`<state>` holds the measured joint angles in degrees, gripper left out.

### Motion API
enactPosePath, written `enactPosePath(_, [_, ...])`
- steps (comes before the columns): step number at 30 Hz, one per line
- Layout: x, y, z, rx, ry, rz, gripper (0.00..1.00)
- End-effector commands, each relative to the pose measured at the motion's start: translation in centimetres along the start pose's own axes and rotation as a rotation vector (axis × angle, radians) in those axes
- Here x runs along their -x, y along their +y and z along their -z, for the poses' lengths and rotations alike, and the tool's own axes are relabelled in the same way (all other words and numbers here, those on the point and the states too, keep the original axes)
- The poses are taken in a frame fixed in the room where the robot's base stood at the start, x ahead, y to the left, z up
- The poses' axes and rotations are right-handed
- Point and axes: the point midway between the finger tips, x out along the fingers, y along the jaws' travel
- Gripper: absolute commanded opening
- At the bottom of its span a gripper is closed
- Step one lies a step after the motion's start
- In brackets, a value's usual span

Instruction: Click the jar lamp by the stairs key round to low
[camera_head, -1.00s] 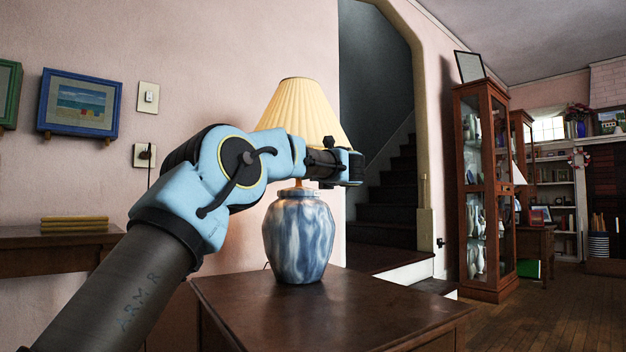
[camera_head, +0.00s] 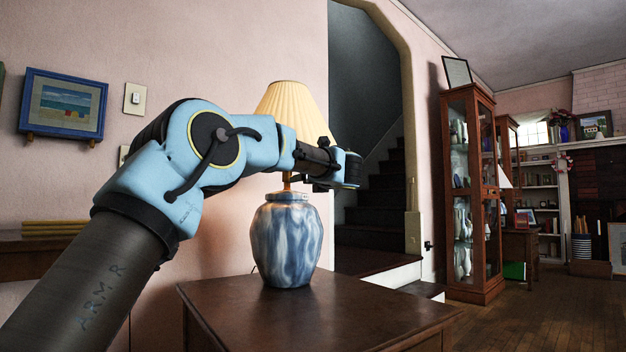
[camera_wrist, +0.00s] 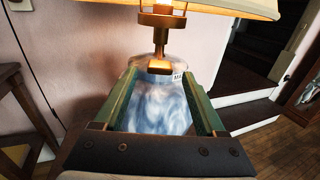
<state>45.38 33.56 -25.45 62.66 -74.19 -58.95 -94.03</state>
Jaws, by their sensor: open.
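The jar lamp has a blue-and-white marbled jar (camera_head: 286,242) and a pleated cream shade (camera_head: 290,105), and stands upright on a dark wooden table (camera_head: 320,305). My arm crosses in front of its neck in the head view, and my fingers cannot be made out there. In the wrist view my gripper (camera_wrist: 158,76) is open, its two green fingers apart on either side of the lamp's brass neck, over the jar (camera_wrist: 160,108). A brass stem with a flared end (camera_wrist: 160,66) shows between the fingertips. I cannot tell whether this is the key, or whether anything touches it.
The dark stairs (camera_head: 375,215) rise behind the lamp to the right. A glass-fronted cabinet (camera_head: 470,190) stands further right, with open wooden floor (camera_head: 540,315) in front. A side table with stacked yellow books (camera_head: 52,228) is at left. A dark cord (camera_wrist: 30,60) hangs along the wall.

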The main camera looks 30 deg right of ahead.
Motion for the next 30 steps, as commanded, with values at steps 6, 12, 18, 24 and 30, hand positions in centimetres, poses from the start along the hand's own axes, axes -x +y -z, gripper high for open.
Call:
enactPosePath(6, [4.4, 0.0, -0.2, -0.001, -0.001, 0.002, 0.72])
enactPosePath(12, [6.4, 0.0, -0.1, 0.000, 0.000, 0.001, 0.72])
enactPosePath(18, [6.8, 0.0, 0.0, 0.000, 0.000, -0.001, 0.72])
enactPosePath(24, [6.7, 0.0, 0.0, 0.000, 0.000, 0.000, 0.72])
enactPosePath(30, [6.7, 0.1, 0.0, -0.004, -0.001, 0.000, 0.72])
